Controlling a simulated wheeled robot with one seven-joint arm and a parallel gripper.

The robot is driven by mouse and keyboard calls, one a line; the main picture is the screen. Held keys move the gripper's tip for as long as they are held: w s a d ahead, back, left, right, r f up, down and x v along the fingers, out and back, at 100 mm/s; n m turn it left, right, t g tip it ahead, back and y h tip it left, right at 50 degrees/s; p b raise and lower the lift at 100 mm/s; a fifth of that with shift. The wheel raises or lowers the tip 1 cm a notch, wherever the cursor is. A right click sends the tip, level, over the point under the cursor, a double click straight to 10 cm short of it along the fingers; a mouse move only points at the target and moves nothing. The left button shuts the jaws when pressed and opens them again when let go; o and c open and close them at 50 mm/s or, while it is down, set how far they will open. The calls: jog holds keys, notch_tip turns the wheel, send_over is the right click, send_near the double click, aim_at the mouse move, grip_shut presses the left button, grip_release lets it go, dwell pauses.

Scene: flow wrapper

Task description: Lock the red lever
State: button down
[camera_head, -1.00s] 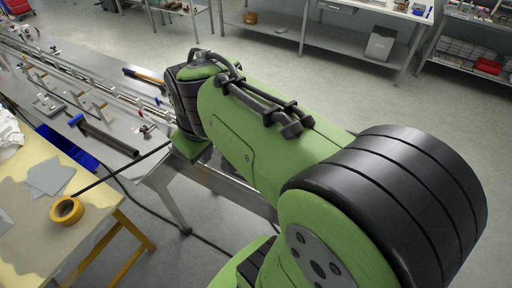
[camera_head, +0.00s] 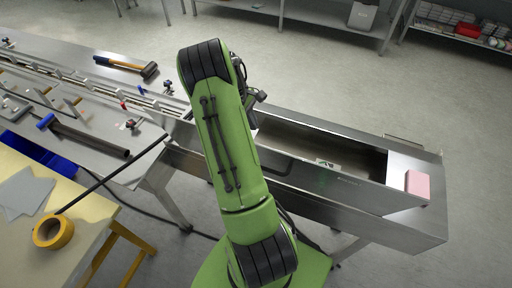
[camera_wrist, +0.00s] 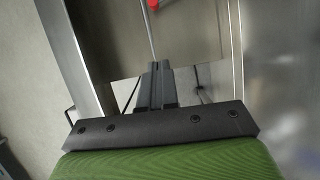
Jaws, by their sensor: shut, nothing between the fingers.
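A red tip (camera_wrist: 153,4), which looks like the red lever's knob, shows at the top edge of the wrist view above a thin metal rod. The rest of the lever is out of frame. My gripper (camera_wrist: 160,66) points toward it with its dark fingers together and empty, apart from the red tip as far as the picture shows. The rod runs down to behind the fingertips; I cannot tell whether they touch it. In the head view my green arm hides the gripper. A small red part (camera_head: 123,105) shows on the machine at left; I cannot tell if it is the same lever.
A steel trough (camera_head: 420,217) with a pink block (camera_head: 417,184) extends to the right of my arm. A mallet (camera_head: 125,66) and a dark-barrelled tool (camera_head: 90,138) lie on the machine bench. A yellow table (camera_head: 85,240) with a tape roll (camera_head: 53,232) is at lower left.

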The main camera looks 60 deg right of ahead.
jog(key=x, duration=1)
jog(key=shift+s+f+b, duration=0.1)
jog(key=shift+s+b, duration=0.05)
jog(key=shift+b, duration=0.15)
jog(key=shift+s+d+f, duration=0.1)
jog(key=shift+s+d, duration=0.05)
jog(key=shift+s, duration=0.85)
jog(key=shift+s+d, duration=0.15)
jog(key=shift+s, duration=0.85)
